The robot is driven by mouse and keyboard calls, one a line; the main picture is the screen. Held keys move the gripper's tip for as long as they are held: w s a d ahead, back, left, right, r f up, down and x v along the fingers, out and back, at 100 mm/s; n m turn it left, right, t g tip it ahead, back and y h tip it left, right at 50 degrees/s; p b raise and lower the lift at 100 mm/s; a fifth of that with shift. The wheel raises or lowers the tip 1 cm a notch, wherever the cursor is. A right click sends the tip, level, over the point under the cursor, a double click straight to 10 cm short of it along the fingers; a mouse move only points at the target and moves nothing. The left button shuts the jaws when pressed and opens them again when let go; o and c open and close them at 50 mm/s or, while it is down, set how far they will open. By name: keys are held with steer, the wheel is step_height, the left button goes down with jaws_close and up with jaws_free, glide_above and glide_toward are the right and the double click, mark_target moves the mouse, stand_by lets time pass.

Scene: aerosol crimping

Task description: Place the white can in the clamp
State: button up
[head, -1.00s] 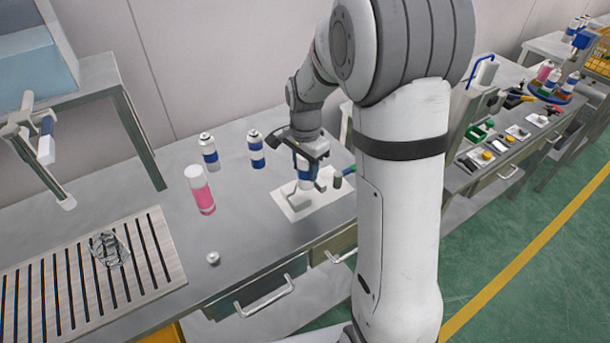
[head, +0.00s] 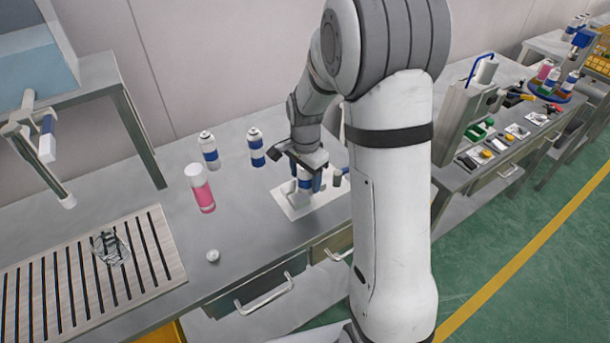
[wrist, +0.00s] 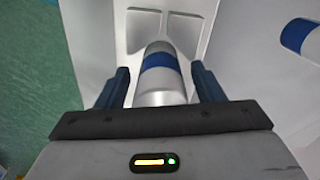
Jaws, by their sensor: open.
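The white can (head: 304,184) with a blue band stands at the clamp's white base plate (head: 290,212), below my gripper (head: 306,176). In the wrist view the can (wrist: 162,80) lies between my two dark blue fingers (wrist: 160,72). The fingers are open, with a visible gap on each side of the can. Two grey angled clamp pads (wrist: 185,36) show just beyond the can, close to it. I cannot tell whether they touch it. In the head view my gripper and arm hide part of the clamp and can.
Two more blue-banded white cans (head: 209,152) (head: 256,148) and a pink bottle (head: 202,190) stand left of the clamp. A small white knob (head: 213,256) lies near the bench's front. A slotted board (head: 60,290) bears a clear glass-like object (head: 110,248). Open bench surrounds them.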

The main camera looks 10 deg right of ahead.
step_height(320, 180, up, 11)
steer(key=shift+r, duration=0.1)
steer(key=shift+s+r, duration=0.2)
steer(key=shift+r, duration=0.4)
steer(key=s+r+n+t, duration=0.2)
steer(key=s+n, duration=1)
steer(key=s, duration=0.9)
steer(key=shift+r+t, duration=0.35)
steer(key=shift+t, duration=0.15)
